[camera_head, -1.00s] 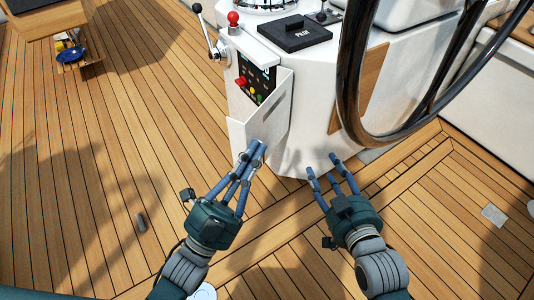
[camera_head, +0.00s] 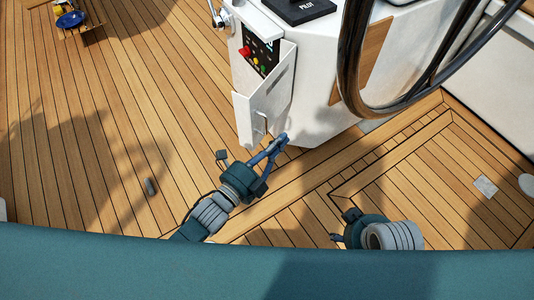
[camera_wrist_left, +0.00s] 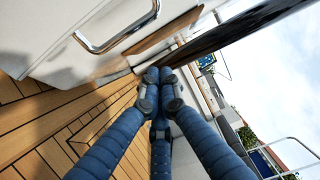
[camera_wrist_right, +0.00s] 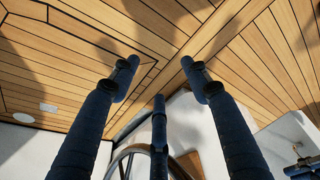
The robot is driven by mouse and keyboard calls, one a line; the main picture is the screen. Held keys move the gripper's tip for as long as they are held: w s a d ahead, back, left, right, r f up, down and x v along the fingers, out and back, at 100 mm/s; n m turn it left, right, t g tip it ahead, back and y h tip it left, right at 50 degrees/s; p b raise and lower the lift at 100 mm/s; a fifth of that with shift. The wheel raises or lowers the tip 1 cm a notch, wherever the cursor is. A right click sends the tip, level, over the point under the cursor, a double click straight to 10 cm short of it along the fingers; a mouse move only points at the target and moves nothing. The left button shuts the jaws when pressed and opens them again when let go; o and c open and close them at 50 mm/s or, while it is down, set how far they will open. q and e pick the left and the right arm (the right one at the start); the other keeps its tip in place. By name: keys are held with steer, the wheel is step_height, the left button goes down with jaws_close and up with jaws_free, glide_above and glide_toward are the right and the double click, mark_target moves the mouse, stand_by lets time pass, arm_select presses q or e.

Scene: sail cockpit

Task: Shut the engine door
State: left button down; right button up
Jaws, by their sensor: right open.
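The white engine door (camera_head: 275,97) is on the left side of the white pedestal, standing out at an angle below the control panel. Its metal handle (camera_head: 262,124) is near its lower edge; a metal handle on a white panel also shows in the left wrist view (camera_wrist_left: 118,38). My left gripper (camera_head: 278,143) is just below and right of the handle, apart from it, with its fingers together and nothing between them.
The control panel (camera_head: 259,52) with coloured buttons is above the door. A large black steering wheel (camera_head: 350,70) rises to the right of the pedestal.

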arm_select(q)
steer(key=shift+w+a, duration=1.25)
steer(key=shift+a, duration=0.15)
arm_select(e)
steer(key=shift+v, duration=1.3)
steer(key=shift+w, duration=0.1)
arm_select(q)
steer(key=shift+a, duration=0.2)
arm_select(e)
steer(key=shift+d, duration=0.1)
